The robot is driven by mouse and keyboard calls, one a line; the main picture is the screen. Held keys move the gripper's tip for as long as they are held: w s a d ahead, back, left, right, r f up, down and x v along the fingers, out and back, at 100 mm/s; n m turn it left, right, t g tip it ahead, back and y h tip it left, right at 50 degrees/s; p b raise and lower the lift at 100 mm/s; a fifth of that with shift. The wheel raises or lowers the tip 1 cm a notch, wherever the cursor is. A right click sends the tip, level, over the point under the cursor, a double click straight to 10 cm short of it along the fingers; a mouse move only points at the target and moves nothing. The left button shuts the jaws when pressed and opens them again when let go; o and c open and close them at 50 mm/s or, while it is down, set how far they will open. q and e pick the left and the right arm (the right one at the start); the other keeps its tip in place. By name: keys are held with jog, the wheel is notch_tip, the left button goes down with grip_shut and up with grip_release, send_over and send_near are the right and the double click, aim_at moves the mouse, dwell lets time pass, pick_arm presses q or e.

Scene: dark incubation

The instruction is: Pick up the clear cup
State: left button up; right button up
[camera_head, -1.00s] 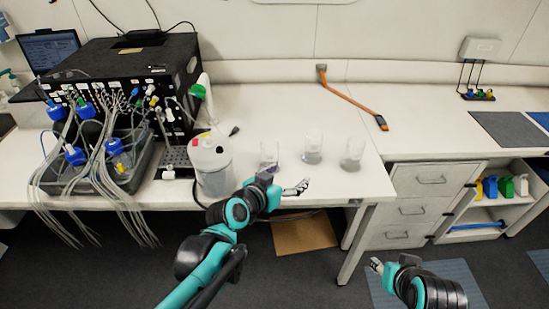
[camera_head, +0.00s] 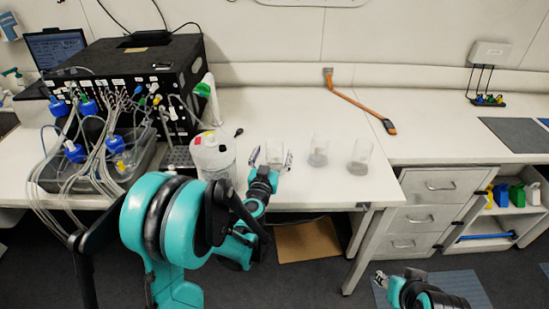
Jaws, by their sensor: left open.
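Several clear cups stand in a row on the white bench. The left cup (camera_head: 275,150) is partly hidden behind my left gripper. The middle cup (camera_head: 319,151) and the right cup (camera_head: 360,157) stand clear to the right, both with greyish bottoms. My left gripper (camera_head: 271,158) is open at the bench's front edge, its fingers on either side of the left cup in the picture. I cannot tell whether they touch it. My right gripper (camera_head: 380,279) is low over the floor, away from the bench; its fingers are too small to read.
A white jug (camera_head: 213,157) stands just left of the left cup. A black instrument (camera_head: 130,75) with many tubes and blue-capped bottles fills the bench's left. An orange-handled tool (camera_head: 357,102) lies behind the cups.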

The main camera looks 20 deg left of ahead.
aim_at(274, 144)
pick_arm(q)
jog(key=w, duration=0.2)
jog(key=w+b, duration=0.1)
jog(key=w, duration=0.1)
jog(key=shift+a+r, duration=0.15)
jog(key=shift+a, duration=0.2)
jog(key=c, duration=1.7)
jog(key=shift+r, duration=0.1)
